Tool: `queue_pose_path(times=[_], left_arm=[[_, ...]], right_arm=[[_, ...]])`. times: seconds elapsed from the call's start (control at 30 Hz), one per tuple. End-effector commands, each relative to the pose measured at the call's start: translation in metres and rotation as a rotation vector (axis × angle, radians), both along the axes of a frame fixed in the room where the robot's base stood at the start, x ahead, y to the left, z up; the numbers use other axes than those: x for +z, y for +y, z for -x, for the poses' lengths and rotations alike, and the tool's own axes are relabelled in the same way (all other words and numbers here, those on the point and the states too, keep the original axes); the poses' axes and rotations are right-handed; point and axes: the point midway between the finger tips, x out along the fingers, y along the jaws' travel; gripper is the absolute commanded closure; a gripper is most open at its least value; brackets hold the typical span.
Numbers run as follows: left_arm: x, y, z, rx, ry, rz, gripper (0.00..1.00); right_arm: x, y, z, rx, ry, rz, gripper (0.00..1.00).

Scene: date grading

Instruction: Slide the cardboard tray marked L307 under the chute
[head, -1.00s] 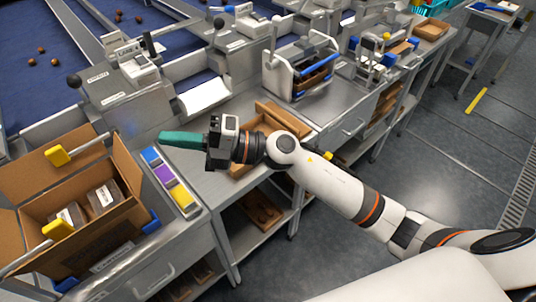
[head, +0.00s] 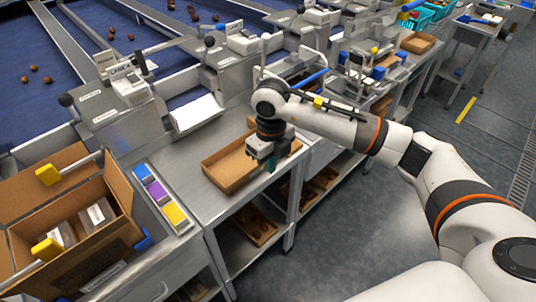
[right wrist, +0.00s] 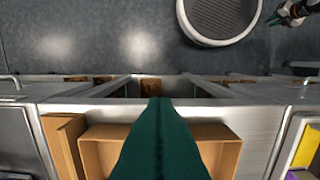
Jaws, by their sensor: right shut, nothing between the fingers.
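An empty, open cardboard tray (head: 222,181) sits on the steel bench in the head view, with its near wall along the bench edge. It also shows in the right wrist view (right wrist: 92,158), below and on both sides of my fingers. No L307 mark is readable. My right gripper (head: 268,164) points down over the tray's right end; its green fingers (right wrist: 156,110) are shut and empty. Contact with the tray cannot be judged. A pale chute-like lip (head: 197,113) slopes from the lane machine behind the tray. Part of my left gripper (right wrist: 275,19) seems to show at the wrist view's top right.
A second brown cardboard piece (right wrist: 66,143) lies beside the tray. A strip of coloured blocks (head: 158,190) lies between carton and tray. Shelves below hold more trays (head: 254,225). Floor in front is clear.

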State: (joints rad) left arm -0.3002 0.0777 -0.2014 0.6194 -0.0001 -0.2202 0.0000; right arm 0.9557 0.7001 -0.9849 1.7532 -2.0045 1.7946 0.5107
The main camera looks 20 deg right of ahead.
Motion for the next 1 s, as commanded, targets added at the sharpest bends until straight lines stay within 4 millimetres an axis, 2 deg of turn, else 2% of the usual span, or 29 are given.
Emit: queue_pose_path(times=[0.27, 0.4, 0.53, 1.0], left_arm=[[0.015, 0.000, 0.000, 0.000, 0.000, 0.000, 0.76], [0.022, 0.001, 0.000, 0.000, 0.000, -0.001, 0.76], [0.024, 0.001, 0.000, 0.000, 0.000, -0.002, 0.76], [0.025, 0.003, 0.000, 0.001, -0.001, -0.004, 0.76]], right_arm=[[-0.060, 0.001, 0.002, 0.002, 0.005, -0.001, 1.00], [-0.056, 0.010, -0.021, 0.002, 0.000, -0.003, 1.00], [-0.058, 0.013, -0.032, 0.002, -0.001, -0.004, 1.00], [-0.059, 0.015, -0.038, 0.002, -0.001, -0.004, 1.00]])
